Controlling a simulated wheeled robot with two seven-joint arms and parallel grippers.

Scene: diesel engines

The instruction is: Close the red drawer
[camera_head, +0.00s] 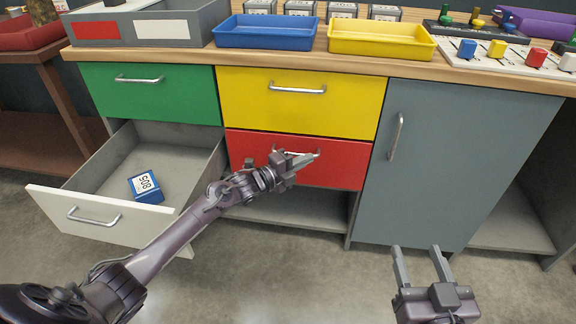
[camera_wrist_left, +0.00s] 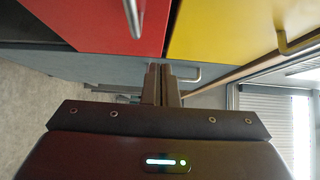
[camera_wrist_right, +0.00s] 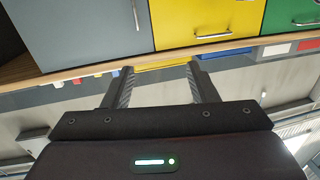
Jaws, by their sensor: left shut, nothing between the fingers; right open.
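The red drawer (camera_head: 345,172) sits below the yellow drawer (camera_head: 350,105) in the head view. Its front looks flush or nearly flush with the cabinet; I cannot tell if a small gap remains. My left gripper (camera_head: 305,161) is shut and empty in front of the red drawer, over its handle and hiding part of it. I cannot tell if it touches. In the left wrist view, the shut fingers (camera_wrist_left: 164,72) are beside the red front (camera_wrist_left: 110,22). My right gripper (camera_head: 422,252) is open and empty, low before the grey door; its fingers (camera_wrist_right: 160,78) also show in the right wrist view.
The white drawer (camera_head: 85,216) at lower left is pulled out, with a blue box (camera_head: 146,187) inside. The green drawer (camera_head: 150,92) and grey door (camera_head: 460,150) look closed. Blue (camera_head: 265,36) and yellow (camera_head: 380,42) trays stand on the counter.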

